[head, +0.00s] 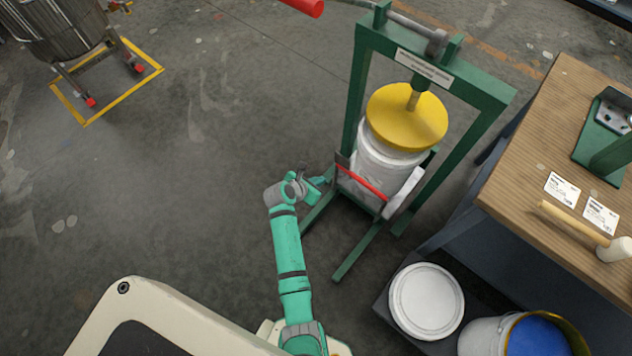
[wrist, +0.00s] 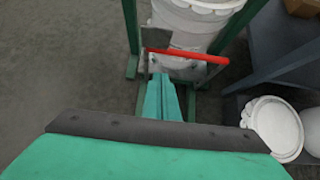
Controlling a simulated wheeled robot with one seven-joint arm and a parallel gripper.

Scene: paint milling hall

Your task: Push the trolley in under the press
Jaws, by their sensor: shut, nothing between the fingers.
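The green press (head: 360,85) stands upright right of centre in the head view, with a round yellow plate (head: 395,112) on its central rod. A white bucket (head: 385,165) stands inside the frame beneath the plate. A red bar (head: 362,183) runs across the bucket's near side between grey end plates; I take this for the trolley. Its base is mostly hidden. The red bar also shows in the wrist view (wrist: 190,55). My gripper (head: 326,180) is shut and empty at the bar's left part. In the wrist view its fingertips (wrist: 162,76) are close to the bar; I cannot tell whether they touch.
A wooden-topped bench (head: 540,140) stands close on the right. A white lid (head: 427,300) and an open bucket of blue paint (head: 537,335) are below it. The press's green feet (head: 355,252) reach forward on the floor.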

